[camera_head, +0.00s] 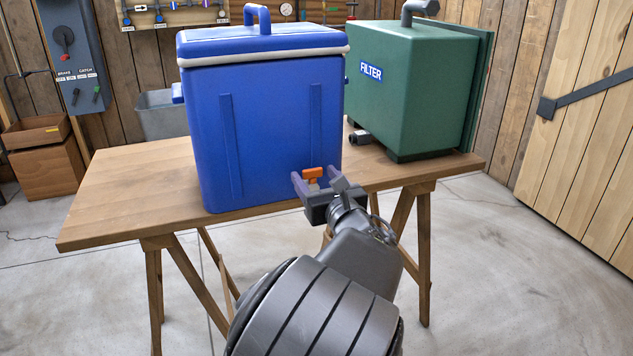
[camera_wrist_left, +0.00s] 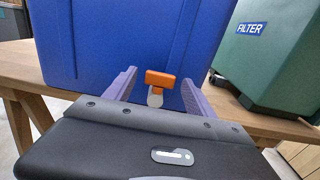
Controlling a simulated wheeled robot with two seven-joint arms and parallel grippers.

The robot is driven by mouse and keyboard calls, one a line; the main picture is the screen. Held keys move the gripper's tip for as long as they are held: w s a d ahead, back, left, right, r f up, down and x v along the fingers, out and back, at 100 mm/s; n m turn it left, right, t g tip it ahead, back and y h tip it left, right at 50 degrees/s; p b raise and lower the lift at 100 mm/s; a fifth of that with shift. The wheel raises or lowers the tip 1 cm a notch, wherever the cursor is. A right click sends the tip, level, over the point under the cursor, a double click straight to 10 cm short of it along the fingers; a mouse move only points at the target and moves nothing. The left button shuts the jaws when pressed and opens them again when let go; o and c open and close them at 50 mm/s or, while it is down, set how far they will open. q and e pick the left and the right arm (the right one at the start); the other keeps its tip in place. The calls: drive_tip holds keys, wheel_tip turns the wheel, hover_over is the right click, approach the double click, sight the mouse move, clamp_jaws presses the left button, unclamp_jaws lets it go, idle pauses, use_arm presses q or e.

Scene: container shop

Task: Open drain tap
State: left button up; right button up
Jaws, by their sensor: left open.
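The drain tap (camera_head: 313,174) has an orange handle and sits low on the front of the blue cooler (camera_head: 270,130), near its right side. In the left wrist view the orange tap (camera_wrist_left: 159,79) shows above a pale spout, between the two fingers. My left gripper (camera_head: 317,183) is open, with its purple fingers on either side of the tap. The fingers look apart from the handle in the left wrist view. Whether the left gripper (camera_wrist_left: 157,92) touches the tap cannot be told. My right gripper is not in view.
The cooler stands on a wooden trestle table (camera_head: 120,195). A green filter box (camera_head: 420,95) stands on the table to the right, with a dark fitting low at its left. A grey bin (camera_head: 163,118) is behind the table. Bare floor lies in front and at right.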

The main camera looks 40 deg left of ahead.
use_arm(q)
drive_tip(key=c, duration=1.4)
